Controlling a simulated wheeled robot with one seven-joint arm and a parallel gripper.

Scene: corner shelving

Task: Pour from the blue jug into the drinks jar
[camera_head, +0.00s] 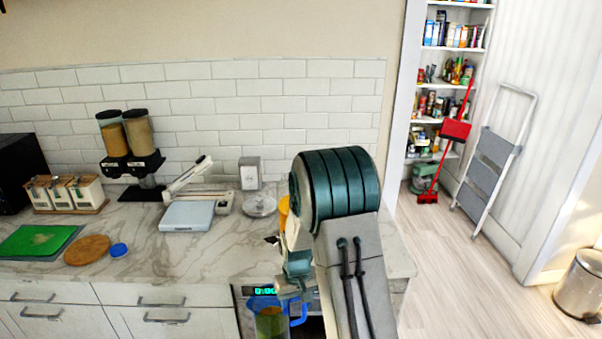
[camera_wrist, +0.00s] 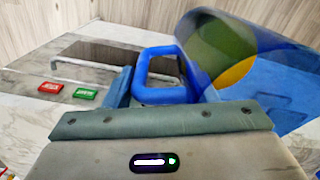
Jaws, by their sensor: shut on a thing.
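The blue jug (camera_head: 270,323) is at the bottom of the head view, in front of the counter's drawer side. It is see-through with greenish-yellow contents, and its lower part is cut off by the frame. My gripper (camera_head: 292,287) is just above it, partly hidden by my arm. In the wrist view my gripper (camera_wrist: 165,90) is shut on the jug's blue handle (camera_wrist: 160,58). The jug's body (camera_wrist: 265,85) fills the right side there and looks tilted in that picture. I cannot make out the drinks jar; a yellow-orange thing (camera_head: 284,209) shows behind my arm, mostly hidden.
The marble counter (camera_head: 135,215) holds a scale (camera_head: 188,216), a cereal dispenser (camera_head: 130,150), a green board (camera_head: 38,240) and a round wooden board (camera_head: 87,250).

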